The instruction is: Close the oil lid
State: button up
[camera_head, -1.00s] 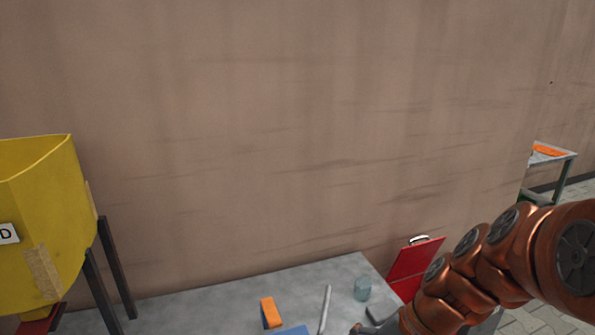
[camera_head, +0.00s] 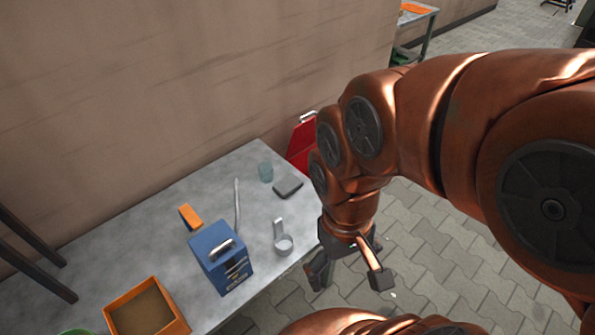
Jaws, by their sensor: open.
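A red panel (camera_head: 301,143) with a pale handle on its top edge stands tilted beyond the far right end of the grey table. It looks like a raised lid and may be the oil lid, but its lower part and whatever it belongs to are hidden behind the table and my arm. My gripper (camera_head: 349,278) is open and empty, pointing down past the table's right edge, above the paved floor. It is nearer to me than the red panel and well apart from it.
Paved floor (camera_head: 450,235) is clear at right.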

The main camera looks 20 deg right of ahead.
aim_at(303, 135)
jog(key=z, duration=0.7)
jog(key=k, duration=0.6)
jog(key=z, duration=0.2)
jog(key=i, duration=1.15)
jog(key=u, duration=0.85)
jog(key=i, duration=0.25)
jog(key=u, duration=0.45)
